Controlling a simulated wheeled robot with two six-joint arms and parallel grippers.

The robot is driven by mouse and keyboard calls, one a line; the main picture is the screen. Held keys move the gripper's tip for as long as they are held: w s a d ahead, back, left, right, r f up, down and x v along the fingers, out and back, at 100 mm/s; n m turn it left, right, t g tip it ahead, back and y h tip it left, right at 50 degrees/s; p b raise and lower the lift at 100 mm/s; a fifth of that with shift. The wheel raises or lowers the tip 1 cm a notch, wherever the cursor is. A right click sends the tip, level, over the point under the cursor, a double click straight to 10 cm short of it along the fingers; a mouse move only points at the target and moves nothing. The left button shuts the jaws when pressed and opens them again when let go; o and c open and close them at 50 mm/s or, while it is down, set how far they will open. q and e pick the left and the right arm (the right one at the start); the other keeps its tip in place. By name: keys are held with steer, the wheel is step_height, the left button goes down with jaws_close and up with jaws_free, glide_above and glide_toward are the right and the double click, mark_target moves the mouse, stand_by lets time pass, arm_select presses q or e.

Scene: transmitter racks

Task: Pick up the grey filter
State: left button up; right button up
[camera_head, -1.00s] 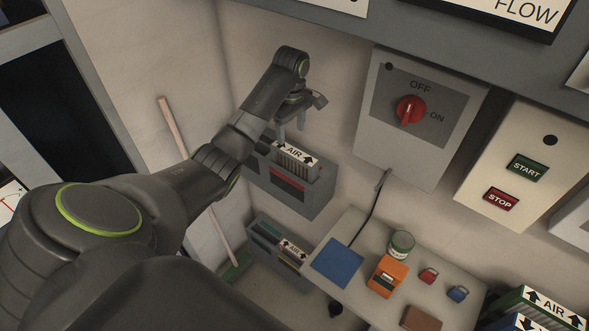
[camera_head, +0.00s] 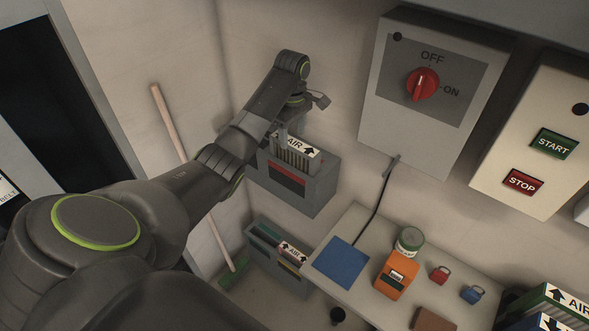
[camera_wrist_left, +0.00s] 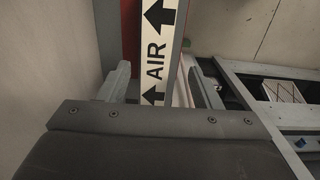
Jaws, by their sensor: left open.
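A grey pleated filter (camera_head: 297,155) with a white AIR label and black arrows stands upright in the grey wall bin (camera_head: 312,195). My left gripper (camera_head: 284,134) is open at the top of this filter, near its left end. In the left wrist view the two fingers (camera_wrist_left: 163,88) stand apart with the AIR label (camera_wrist_left: 155,50) of the filter between them. I cannot tell whether the fingers touch it. My right gripper is not in view.
A lower bin (camera_head: 262,268) holds several filters. A switch box (camera_head: 437,90) hangs right of the wall bin; a broom (camera_head: 190,175) leans left.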

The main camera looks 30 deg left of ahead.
mark_target(293, 144)
arm_select(q)
step_height(293, 144, down, 3)
steer(key=shift+r+p, duration=0.15)
steer(key=shift+p, duration=0.3)
steer(key=shift+d+f+p, duration=0.1)
steer(key=shift+f+p, duration=0.3)
steer(key=shift+f, duration=0.15)
steer(key=f, duration=0.2)
steer(key=f+p, duration=0.1)
steer(key=f, duration=0.1)
steer(key=shift+w+f, duration=0.1)
steer(key=shift+w, duration=0.15)
steer(key=c, duration=1.1)
steer(key=shift+c, duration=0.2)
